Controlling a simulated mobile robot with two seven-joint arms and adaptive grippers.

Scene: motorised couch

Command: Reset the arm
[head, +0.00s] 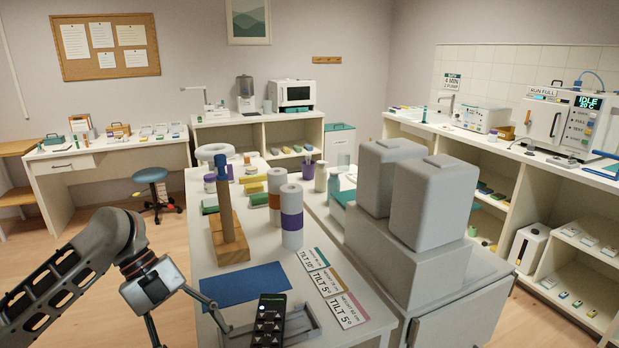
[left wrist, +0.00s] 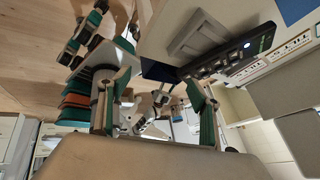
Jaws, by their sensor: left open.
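My left gripper (head: 190,322) is open and empty at the near left edge of the white table, beside the handset. In the left wrist view its two green-padded fingers (left wrist: 155,90) stand apart with nothing between them. A black handset (head: 268,318) with several arrow buttons and a small display lies at the table's near end, on or against a grey cradle (head: 302,326). The left wrist view also shows the handset (left wrist: 235,52) and the cradle (left wrist: 196,36), beyond the fingers. My right gripper does not show.
A blue mat (head: 245,284), a wooden block with an upright post (head: 230,232), a white and purple roll (head: 292,220) and tilt cards (head: 333,285) occupy the table. Large grey padded blocks (head: 425,210) stand at the right.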

